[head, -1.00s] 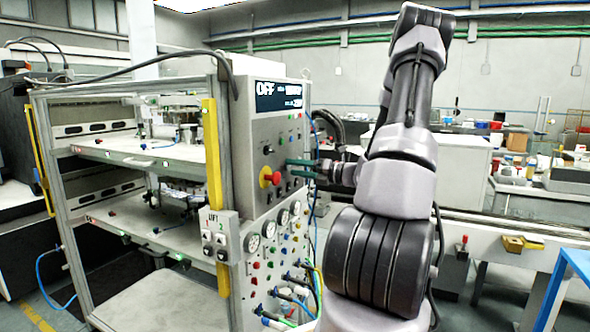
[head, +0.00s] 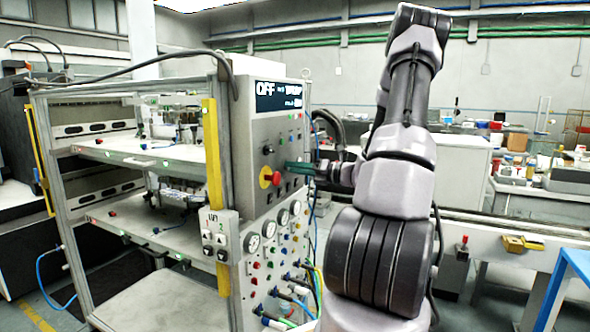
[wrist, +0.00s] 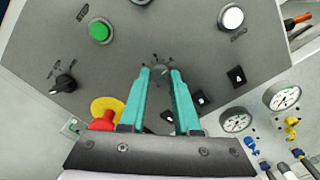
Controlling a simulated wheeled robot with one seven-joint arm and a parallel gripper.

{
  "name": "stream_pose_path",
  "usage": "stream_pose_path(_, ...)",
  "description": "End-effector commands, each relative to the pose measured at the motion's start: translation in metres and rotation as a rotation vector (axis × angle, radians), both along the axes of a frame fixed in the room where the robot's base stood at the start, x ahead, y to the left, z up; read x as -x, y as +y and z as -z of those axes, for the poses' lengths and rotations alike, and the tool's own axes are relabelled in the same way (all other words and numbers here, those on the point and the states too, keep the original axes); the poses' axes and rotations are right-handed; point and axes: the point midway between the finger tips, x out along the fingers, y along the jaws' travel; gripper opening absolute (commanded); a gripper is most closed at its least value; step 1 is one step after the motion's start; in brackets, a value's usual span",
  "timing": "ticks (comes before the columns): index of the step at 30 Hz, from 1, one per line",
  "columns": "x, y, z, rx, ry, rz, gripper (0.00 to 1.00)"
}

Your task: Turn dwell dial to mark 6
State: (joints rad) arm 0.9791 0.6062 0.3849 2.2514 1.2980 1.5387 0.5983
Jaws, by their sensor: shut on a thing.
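The small dark dial (wrist: 161,74) shows in the wrist view on the grey control panel (wrist: 190,40), with small marks fanned around its far side. I cannot read the marks or the dial's pointer at this size. My gripper (wrist: 160,80) has its two teal fingers on either side of the dial, closed on it. In the head view my gripper (head: 297,168) reaches the panel face (head: 264,133) from the right, and the dial is hidden there.
A red mushroom button on a yellow base (wrist: 106,112) sits close left of my fingers. A black selector knob (wrist: 66,83), a green button (wrist: 101,31) and a white button (wrist: 231,17) surround the dial. Gauges (wrist: 236,121) and hoses lie at lower right.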

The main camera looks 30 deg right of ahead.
Motion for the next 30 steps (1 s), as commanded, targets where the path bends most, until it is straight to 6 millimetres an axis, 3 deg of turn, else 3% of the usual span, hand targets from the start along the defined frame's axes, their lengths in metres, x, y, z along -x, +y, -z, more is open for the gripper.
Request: stream_pose_path(30,0.0008,0.0002,0.0005,0.634,-0.492,0.0,0.0)
